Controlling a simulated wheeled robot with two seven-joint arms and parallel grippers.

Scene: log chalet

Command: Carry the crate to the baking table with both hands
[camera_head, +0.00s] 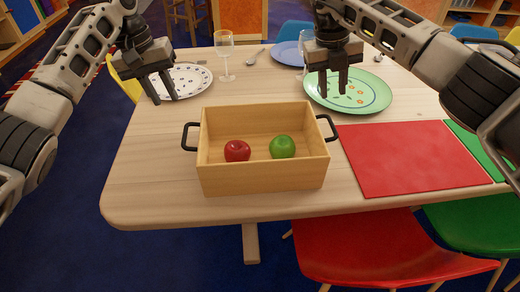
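A light wooden crate (262,179) with a black handle on each short side stands on the near part of a pale wooden table (150,150). A red apple (237,151) and a green apple (282,147) lie inside it. My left gripper (164,100) hangs above the table, beyond and left of the crate's left handle (188,137), open and empty. My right gripper (334,94) hangs beyond and above the crate's right handle (328,128), in front of a green plate, its fingers apart and empty. Neither gripper touches the crate. I cannot tell which table is the baking table.
A red mat (410,158) lies right of the crate. A spotted white plate (188,80), a green plate (375,95), a blue plate (287,53) and a wine glass (225,55) stand behind. Red (375,245) and green (475,222) chairs stand at the near side.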

